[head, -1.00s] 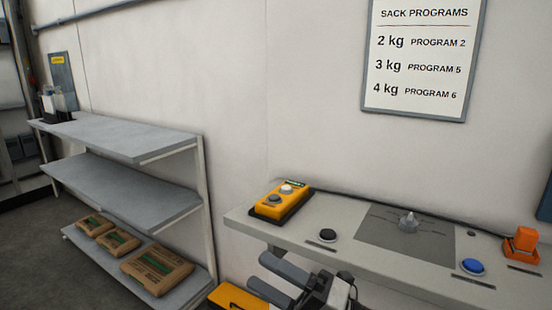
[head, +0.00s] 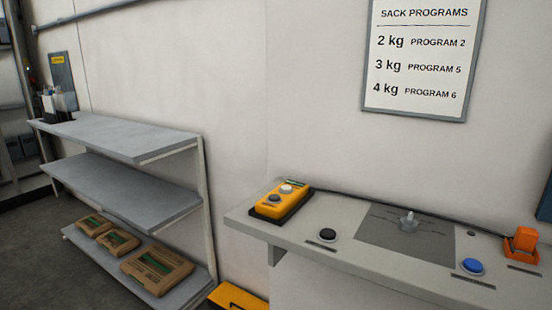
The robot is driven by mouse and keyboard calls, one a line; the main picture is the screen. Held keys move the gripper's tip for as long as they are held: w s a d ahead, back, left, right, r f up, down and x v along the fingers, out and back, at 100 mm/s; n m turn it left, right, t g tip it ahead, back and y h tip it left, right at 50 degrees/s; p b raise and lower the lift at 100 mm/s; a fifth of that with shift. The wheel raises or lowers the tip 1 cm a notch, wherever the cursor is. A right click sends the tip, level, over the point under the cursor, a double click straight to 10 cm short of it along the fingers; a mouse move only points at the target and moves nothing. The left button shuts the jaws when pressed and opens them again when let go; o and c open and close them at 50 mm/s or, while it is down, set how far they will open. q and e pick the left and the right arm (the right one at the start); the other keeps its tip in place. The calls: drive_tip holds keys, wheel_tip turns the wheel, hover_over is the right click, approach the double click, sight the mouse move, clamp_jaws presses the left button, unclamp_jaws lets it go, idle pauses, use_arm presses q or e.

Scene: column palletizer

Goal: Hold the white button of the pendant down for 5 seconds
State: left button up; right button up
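The yellow pendant (head: 281,203) lies on the left end of the grey console shelf (head: 312,257), in a dark holder. Its white button (head: 287,189) is on the upper part of its face, near a green label. A dark grey button (head: 274,199) sits below the white one. Nothing touches the pendant. Neither of my grippers is in the head view.
The shelf also carries a black button (head: 327,235), a grey dial (head: 408,222), a blue button (head: 472,266) and an orange device (head: 522,242). A cable runs along the wall. A grey rack (head: 130,192) with brown sacks (head: 157,269) stands left. A yellow object (head: 238,298) is low down.

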clamp_jaws()
idle(1.5)
